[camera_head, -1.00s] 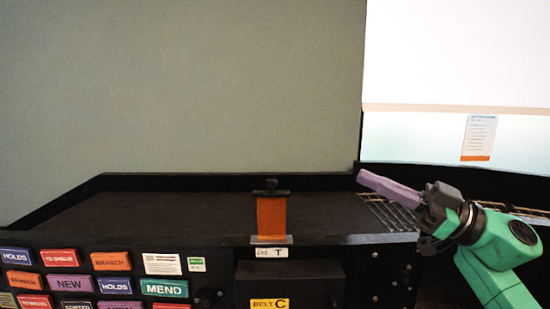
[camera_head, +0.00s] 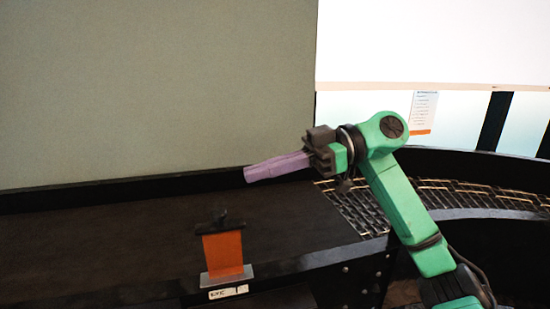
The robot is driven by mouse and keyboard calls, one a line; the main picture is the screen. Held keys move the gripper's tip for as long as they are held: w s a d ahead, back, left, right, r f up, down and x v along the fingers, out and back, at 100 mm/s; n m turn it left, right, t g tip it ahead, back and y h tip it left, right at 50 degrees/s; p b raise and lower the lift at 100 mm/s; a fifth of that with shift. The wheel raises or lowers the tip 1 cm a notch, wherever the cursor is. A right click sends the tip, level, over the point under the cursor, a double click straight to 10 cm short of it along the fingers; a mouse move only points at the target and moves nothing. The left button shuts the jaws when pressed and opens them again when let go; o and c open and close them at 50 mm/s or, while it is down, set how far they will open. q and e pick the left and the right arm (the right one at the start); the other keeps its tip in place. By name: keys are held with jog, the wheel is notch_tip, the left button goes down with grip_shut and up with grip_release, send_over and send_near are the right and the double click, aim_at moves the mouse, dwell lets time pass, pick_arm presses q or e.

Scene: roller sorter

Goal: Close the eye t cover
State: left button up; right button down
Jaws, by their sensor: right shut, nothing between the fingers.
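The eye T cover (camera_head: 223,254) is an orange flap with a dark top piece, standing upright in a grey metal base at the near edge of the dark belt. A white label (camera_head: 229,291) sits below it, its lettering blurred. My right gripper (camera_head: 247,174) has purple fingers that are shut and empty. It is above the belt, up and to the right of the cover, apart from it, and points left. My left gripper is not in view.
The dark belt surface (camera_head: 120,235) is clear around the cover. A black rail (camera_head: 110,191) runs along its back under a grey wall. A wire roller grid (camera_head: 440,195) lies to the right, partly behind my right arm.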

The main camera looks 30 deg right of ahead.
aim_at(236, 223)
jog(key=w+a, duration=0.1)
jog(key=w+a+f+p, duration=0.1)
jog(key=a, duration=0.1)
jog(key=shift+w+a, duration=0.3)
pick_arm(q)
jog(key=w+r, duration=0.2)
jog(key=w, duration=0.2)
pick_arm(e)
jog(key=f, duration=0.3)
jog(key=shift+a+f+p, duration=0.3)
jog(key=shift+f, duration=0.05)
jog(key=shift+s+f, duration=0.1)
jog(key=shift+f, duration=0.1)
jog(key=shift+d+f, duration=0.1)
jog(key=shift+w+f, duration=0.2)
notch_tip(236, 223, down, 8)
jog(key=b, duration=0.5)
jog(key=shift+r, duration=0.1)
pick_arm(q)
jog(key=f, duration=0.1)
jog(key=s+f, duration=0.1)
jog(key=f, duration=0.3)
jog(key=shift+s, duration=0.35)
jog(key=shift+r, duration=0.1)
pick_arm(e)
jog(key=shift+s+r, duration=0.1)
jog(key=shift+r, duration=0.1)
